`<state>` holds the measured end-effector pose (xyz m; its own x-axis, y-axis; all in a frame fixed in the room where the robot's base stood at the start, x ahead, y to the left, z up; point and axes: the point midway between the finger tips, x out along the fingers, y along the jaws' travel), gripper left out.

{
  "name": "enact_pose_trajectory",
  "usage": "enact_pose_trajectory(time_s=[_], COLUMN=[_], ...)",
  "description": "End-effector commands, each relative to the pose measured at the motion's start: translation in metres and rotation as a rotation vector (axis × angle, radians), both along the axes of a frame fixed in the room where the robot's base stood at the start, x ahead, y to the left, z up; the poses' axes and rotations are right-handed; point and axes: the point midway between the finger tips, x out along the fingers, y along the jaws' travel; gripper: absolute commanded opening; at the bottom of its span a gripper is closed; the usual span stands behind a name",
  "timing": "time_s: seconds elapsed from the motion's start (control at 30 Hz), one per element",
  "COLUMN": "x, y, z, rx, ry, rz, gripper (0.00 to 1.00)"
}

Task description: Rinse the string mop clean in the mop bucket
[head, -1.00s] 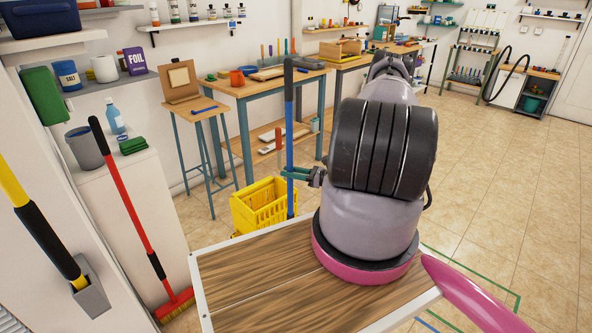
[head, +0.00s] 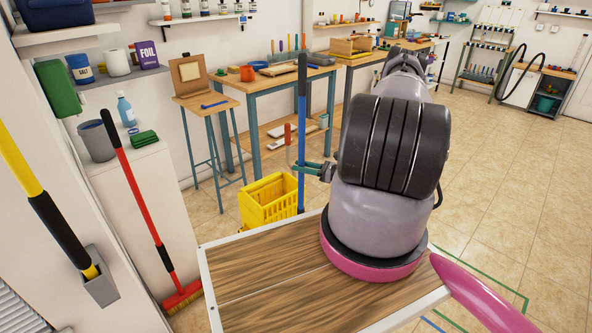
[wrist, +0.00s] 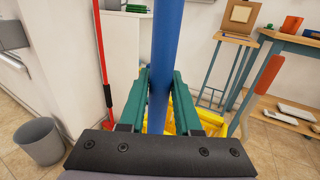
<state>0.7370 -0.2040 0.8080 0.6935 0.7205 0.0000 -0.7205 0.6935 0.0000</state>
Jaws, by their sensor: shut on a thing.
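The string mop shows as an upright blue handle (head: 302,105); it also runs down the middle of the wrist view (wrist: 164,60). Its string head is hidden in both views. The yellow mop bucket (head: 265,202) stands on the floor beyond the wooden deck, and the handle passes in front of its right side. Parts of the bucket (wrist: 186,113) show behind my fingers in the wrist view. My gripper (head: 305,167) has green fingers, shut around the handle from both sides. I cannot tell whether the mop head is inside the bucket.
A wooden-topped deck (head: 270,285) fills the near foreground. A red broom (head: 140,205) leans at the left beside a white cabinet (head: 140,195). A stool (head: 205,105) and workbench (head: 262,88) stand behind the bucket. The tiled floor to the right is open.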

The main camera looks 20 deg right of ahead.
Motion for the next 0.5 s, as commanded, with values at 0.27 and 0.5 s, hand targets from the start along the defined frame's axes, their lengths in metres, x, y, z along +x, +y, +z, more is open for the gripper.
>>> enact_pose_trajectory(time_s=[0.27, 0.5], x=[0.009, 0.015], y=[-0.03, -0.05], z=[0.001, 0.001], rx=[0.001, 0.001], ry=[-0.004, -0.002], rz=[-0.002, -0.001], gripper=[0.0, 0.0])
